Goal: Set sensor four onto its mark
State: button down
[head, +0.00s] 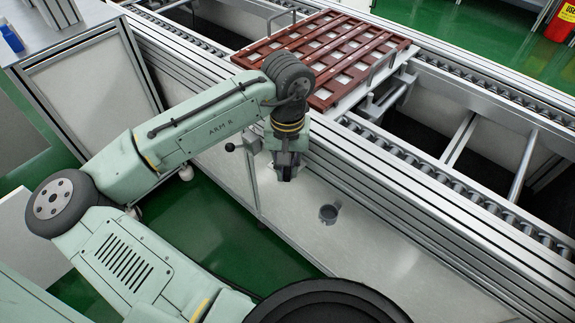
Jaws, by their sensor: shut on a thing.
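My gripper (287,176) hangs below the arm's wrist, pointing down, beside the near side of the conveyor frame. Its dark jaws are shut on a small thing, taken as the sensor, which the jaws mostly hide. No number can be read on it. No mark for it can be made out in the head view.
A red-brown slatted tray (335,48) with pale squares lies across the conveyor at the back. Roller rails (430,165) run diagonally to the right. A grey bench (75,45) with a blue item (11,37) stands at upper left. Green floor (215,215) shows below my arm.

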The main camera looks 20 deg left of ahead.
jog(key=shift+a+m, duration=0.1)
jog(key=shift+m, duration=0.2)
jog(key=shift+a+m+p, duration=0.45)
jog(key=shift+m, duration=0.75)
jog(key=shift+a+m, duration=0.4)
jog(key=shift+m, duration=0.6)
jog(key=shift+a+m, duration=0.4)
jog(key=shift+m, duration=0.6)
jog(key=c, duration=1.6)
grip_release()
